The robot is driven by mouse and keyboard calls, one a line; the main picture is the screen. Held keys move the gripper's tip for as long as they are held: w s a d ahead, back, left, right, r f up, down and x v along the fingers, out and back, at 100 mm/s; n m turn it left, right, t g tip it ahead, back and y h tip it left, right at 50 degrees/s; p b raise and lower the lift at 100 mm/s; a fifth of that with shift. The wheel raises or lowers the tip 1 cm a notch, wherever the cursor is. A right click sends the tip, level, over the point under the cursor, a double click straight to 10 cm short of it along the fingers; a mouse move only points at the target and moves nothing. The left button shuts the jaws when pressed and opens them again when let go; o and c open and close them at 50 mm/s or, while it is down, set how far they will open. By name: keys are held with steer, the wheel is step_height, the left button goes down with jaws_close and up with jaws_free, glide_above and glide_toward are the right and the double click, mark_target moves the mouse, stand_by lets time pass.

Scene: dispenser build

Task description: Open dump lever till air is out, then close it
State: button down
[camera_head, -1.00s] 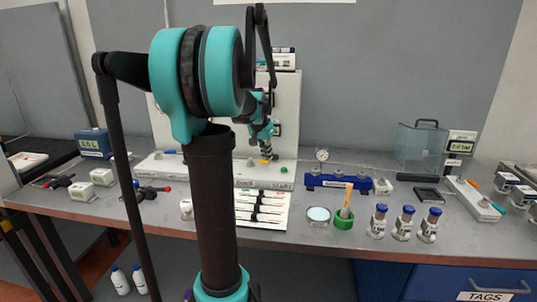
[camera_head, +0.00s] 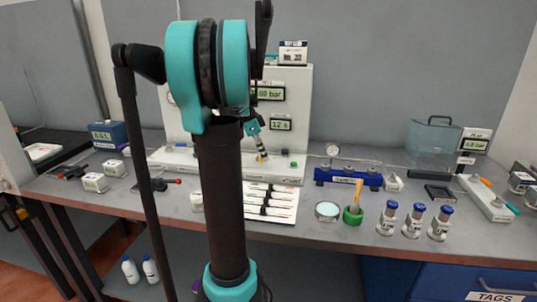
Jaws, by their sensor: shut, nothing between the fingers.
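A white bench unit with an upright panel (camera_head: 297,90) and a long low base (camera_head: 283,179) stands at the back of the bench. The panel carries two lit displays; the upper one (camera_head: 270,94) reads in bar, its digits partly covered by my arm. My gripper (camera_head: 261,155) points down over the base, its fingers together with nothing held. A small yellow part (camera_head: 262,158) shows at its tip; I cannot tell if they touch or whether this is the dump lever. A green knob (camera_head: 293,164) is to its right. My arm hides the unit's middle.
A blue manifold (camera_head: 348,178) with a round gauge (camera_head: 332,149) stands right of the unit. A green cup (camera_head: 353,214), a round dish (camera_head: 327,210) and blue-capped bottles (camera_head: 413,220) stand in front. A striped card (camera_head: 270,202) lies before the base.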

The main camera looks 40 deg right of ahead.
mark_target(260, 159)
steer(key=shift+w+a, duration=0.55)
steer(key=shift+a, duration=0.2)
steer(key=shift+w+a, duration=0.1)
steer(key=shift+w, duration=0.05)
steer(key=s+d+r, duration=0.1)
steer(key=s+d, duration=0.1)
steer(key=s, duration=0.1)
steer(key=shift+d+r, duration=0.25)
steer(key=shift+r, duration=0.1)
steer(key=w+v, duration=0.1)
steer(key=v, duration=0.8)
steer(key=shift+d, duration=0.3)
